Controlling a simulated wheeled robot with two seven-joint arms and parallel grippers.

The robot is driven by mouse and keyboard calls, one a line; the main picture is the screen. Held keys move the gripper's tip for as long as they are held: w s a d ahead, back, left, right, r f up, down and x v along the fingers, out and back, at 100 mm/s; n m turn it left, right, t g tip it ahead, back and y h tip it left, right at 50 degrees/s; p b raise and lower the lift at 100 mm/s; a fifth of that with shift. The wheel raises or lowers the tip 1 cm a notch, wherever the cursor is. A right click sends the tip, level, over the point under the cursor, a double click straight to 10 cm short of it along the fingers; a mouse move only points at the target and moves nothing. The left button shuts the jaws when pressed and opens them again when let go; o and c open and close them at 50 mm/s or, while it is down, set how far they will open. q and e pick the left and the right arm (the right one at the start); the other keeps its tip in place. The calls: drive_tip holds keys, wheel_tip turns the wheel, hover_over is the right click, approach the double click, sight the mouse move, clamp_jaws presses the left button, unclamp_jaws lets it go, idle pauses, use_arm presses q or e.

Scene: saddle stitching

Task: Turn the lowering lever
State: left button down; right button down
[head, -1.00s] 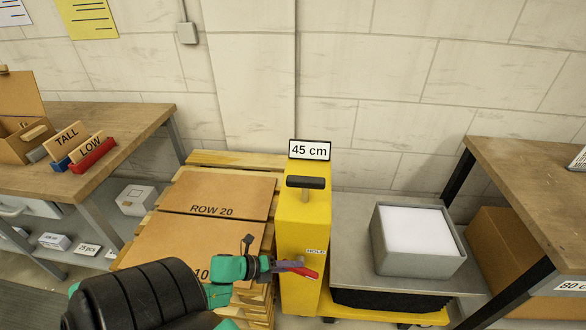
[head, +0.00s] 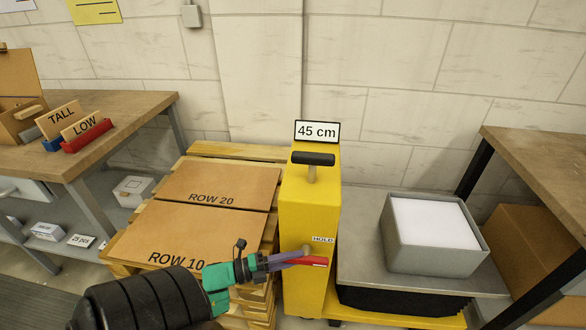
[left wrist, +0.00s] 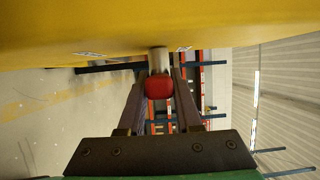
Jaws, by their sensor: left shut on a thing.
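The lowering lever (head: 316,262) is a red handle on the front of the yellow lift column (head: 297,210), just below a white HOLD label (head: 322,239). In the head view it lies roughly level. My left gripper (head: 290,259) comes in from the left and is shut on the lever. In the left wrist view the lever's red end (left wrist: 159,86) sits between my two fingers, with its pale shaft running to the yellow surface. My right gripper is not in view.
A sign on the column reads 45 cm (head: 317,131). A grey lift platform (head: 365,235) carries a grey box of white paper (head: 432,235). Pallets with brown cartons (head: 220,187) stand left of the column. Wooden benches (head: 120,125) stand on both sides.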

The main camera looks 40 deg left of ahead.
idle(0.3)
use_arm(q)
drive_tip(key=c, duration=0.6)
unclamp_jaws()
drive_tip(key=shift+w, duration=0.1)
drive_tip(key=b+v, duration=0.1)
drive_tip(key=v, duration=1.3)
drive_tip(key=shift+s+a+b, duration=0.2)
drive_tip(key=shift+a+b, duration=0.05)
drive_tip(key=shift+b, duration=0.05)
